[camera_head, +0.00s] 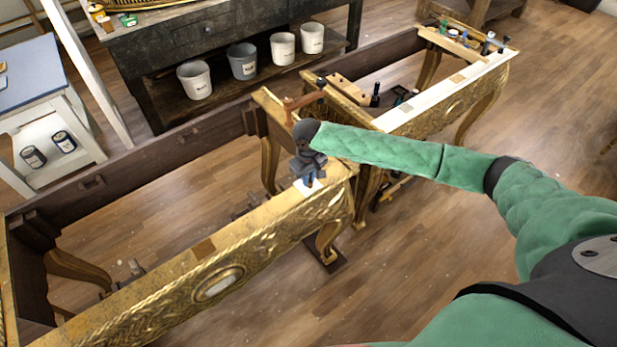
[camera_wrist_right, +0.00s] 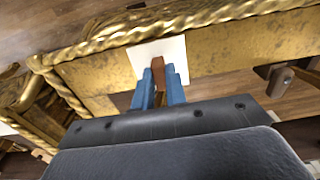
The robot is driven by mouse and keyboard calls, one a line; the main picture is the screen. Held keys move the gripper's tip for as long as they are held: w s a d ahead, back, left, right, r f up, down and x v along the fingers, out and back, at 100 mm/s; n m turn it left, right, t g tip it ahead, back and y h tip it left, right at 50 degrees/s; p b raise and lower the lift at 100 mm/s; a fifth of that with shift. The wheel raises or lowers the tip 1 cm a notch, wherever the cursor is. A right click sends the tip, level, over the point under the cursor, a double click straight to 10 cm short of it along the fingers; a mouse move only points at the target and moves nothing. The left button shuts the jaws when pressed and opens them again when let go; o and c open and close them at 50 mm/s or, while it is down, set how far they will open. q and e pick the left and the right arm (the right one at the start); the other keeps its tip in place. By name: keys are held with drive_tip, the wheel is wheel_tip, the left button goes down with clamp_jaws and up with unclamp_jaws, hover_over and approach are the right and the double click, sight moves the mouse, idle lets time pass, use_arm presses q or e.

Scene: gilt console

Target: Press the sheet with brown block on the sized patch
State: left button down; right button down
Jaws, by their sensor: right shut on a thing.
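My right gripper (camera_head: 309,182) is above the gilt rail (camera_head: 160,270) near its right corner. In the right wrist view its blue fingers (camera_wrist_right: 160,88) are shut on a brown block (camera_wrist_right: 158,72). The block's end overlaps a white square sheet (camera_wrist_right: 145,54) on the gold face beside the rope-like edge. I cannot tell whether block and sheet touch. Part of the sheet also shows beneath the gripper in the head view (camera_head: 300,188). No separate sized patch can be made out; any patch under the sheet is hidden. My left gripper is not in view.
A brown square (camera_head: 204,248) marks the rail further left, above an oval medallion (camera_head: 219,284). A second gilt section with a white top (camera_head: 440,95) stands right, with tools along it. A clamp-like tool (camera_wrist_right: 279,78) is right of the sheet.

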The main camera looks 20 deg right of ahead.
drive_tip(key=shift+f, duration=0.1)
drive_tip(key=shift+s, duration=0.1)
drive_tip(key=shift+p, duration=0.35)
drive_tip(key=shift+r, duration=0.3)
drive_tip(key=shift+r+p, duration=0.25)
drive_tip(key=shift+p, duration=0.2)
drive_tip(key=shift+r+p, duration=0.3)
drive_tip(key=shift+r, duration=0.05)
drive_tip(key=shift+r+p, duration=0.7)
drive_tip(key=shift+r, duration=0.05)
drive_tip(key=shift+r+p, duration=0.45)
drive_tip(key=shift+p, duration=0.05)
drive_tip(key=shift+r+p, duration=1)
drive_tip(key=shift+r, duration=0.25)
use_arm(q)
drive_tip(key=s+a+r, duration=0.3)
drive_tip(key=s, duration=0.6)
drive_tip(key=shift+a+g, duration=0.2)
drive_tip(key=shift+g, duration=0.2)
use_arm(e)
drive_tip(key=shift+r, duration=0.2)
